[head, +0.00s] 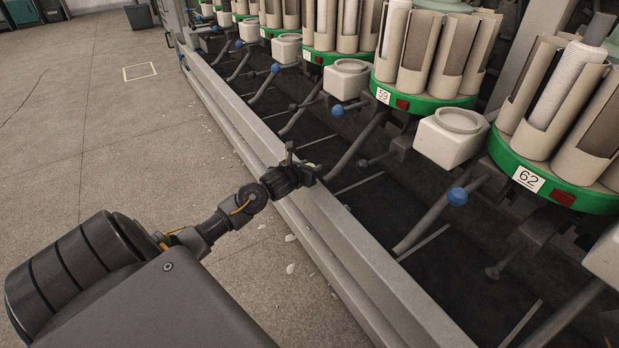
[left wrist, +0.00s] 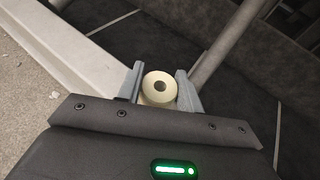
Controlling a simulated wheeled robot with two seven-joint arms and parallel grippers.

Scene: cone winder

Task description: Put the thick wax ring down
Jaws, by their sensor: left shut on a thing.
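The thick wax ring (left wrist: 158,99) shows in the left wrist view as a pale yellow ring with a dark hole. It sits between the two grey fingers of my left gripper (left wrist: 162,88), which is shut on it. In the head view my left gripper (head: 303,166) is over the inner side of the machine's long pale front rail (head: 350,240), near the dark floor strip. The ring cannot be made out clearly there. My right gripper is not in view.
The winder stands at right with green carousels (head: 425,97) of bobbins, white boxes (head: 451,137) and blue-knobbed levers (head: 457,197) reaching toward the rail. Dark floor (head: 375,200) lies under them. The concrete floor (head: 120,130) at left is mostly clear, with pale scraps near the rail.

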